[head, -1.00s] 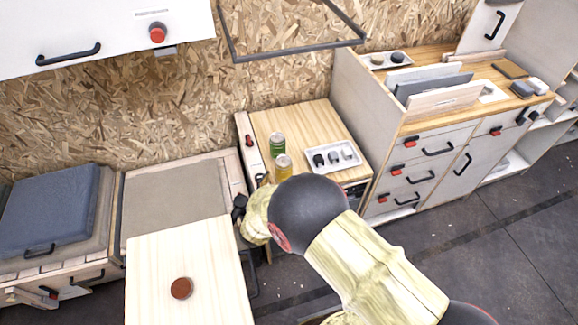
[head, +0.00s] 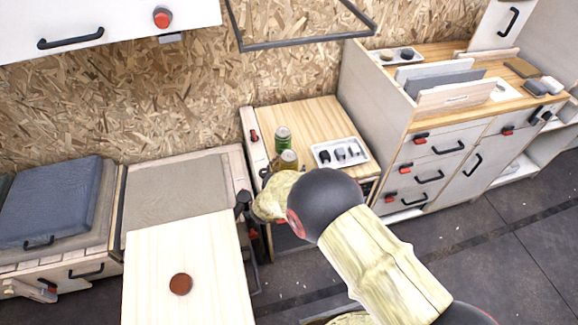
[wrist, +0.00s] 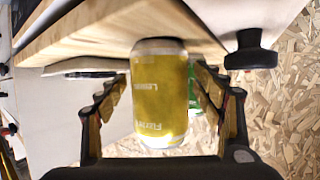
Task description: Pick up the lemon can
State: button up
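The lemon can (head: 289,158) is yellow and stands near the left side of the small wooden counter, its lower part hidden by my arm in the head view. The fingers are spread, with a visible gap on each side of the can. In the head view my gripper is mostly hidden by my arm.
A green can (head: 283,138) stands just behind the lemon can. A white tray (head: 362,160) with small dark items is to its right. A tall drawer cabinet (head: 400,150) bounds the counter (head: 310,113) on the right. A wooden board with a brown disc (head: 180,284) is at front left.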

jog(key=c, duration=1.3)
jog(key=shift+r, duration=0.15)
jog(key=shift+c, duration=0.6)
